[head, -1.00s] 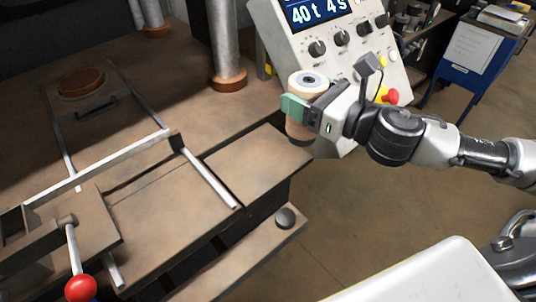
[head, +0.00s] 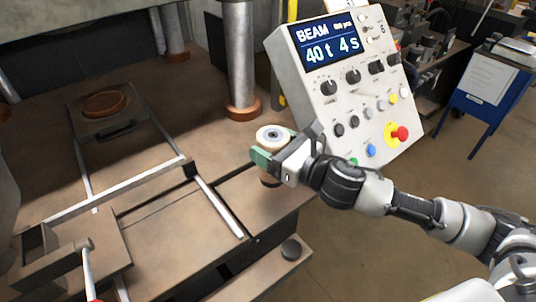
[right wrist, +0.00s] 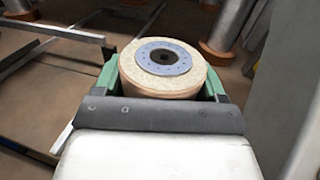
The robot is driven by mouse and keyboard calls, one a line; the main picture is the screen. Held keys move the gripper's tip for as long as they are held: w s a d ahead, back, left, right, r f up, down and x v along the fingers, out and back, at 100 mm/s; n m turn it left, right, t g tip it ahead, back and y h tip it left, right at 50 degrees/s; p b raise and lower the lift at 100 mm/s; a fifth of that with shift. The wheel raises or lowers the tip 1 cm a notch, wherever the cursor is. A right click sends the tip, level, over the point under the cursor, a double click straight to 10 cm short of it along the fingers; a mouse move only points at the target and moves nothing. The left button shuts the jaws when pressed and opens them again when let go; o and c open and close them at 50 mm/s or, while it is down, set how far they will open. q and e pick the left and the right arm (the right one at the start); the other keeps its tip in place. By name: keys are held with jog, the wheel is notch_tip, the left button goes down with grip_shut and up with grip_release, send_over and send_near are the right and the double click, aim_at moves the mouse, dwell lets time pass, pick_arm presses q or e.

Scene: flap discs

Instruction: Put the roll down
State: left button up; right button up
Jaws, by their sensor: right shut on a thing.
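The roll (head: 272,137) is a pale cream cylinder with a grey-blue ring and a dark hole on its top face. In the head view it is upright over the brown plate (head: 232,190) at the right end of the press bed. My right gripper (head: 270,156) has green fingers and is shut on the roll from the right. In the right wrist view the roll (right wrist: 158,82) sits between the two green fingers of the gripper (right wrist: 160,75). I cannot tell whether its base touches the plate. My left gripper is not in view.
A control box (head: 350,85) with a lit display and a red button stands behind the roll. A steel column (head: 238,60) rises to its left. Metal rails (head: 218,205) cross the bed at left. A black knob (head: 291,249) sits on the lower front ledge.

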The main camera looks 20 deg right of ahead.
jog(key=shift+w+a+f, duration=0.25)
jog(key=shift+w+f, duration=0.1)
jog(key=shift+w, duration=0.05)
notch_tip(320, 180, down, 4)
jog(key=shift+s+r, duration=0.1)
jog(key=shift+r, duration=0.05)
jog(key=o, duration=1.2)
jog(key=shift+f, duration=0.2)
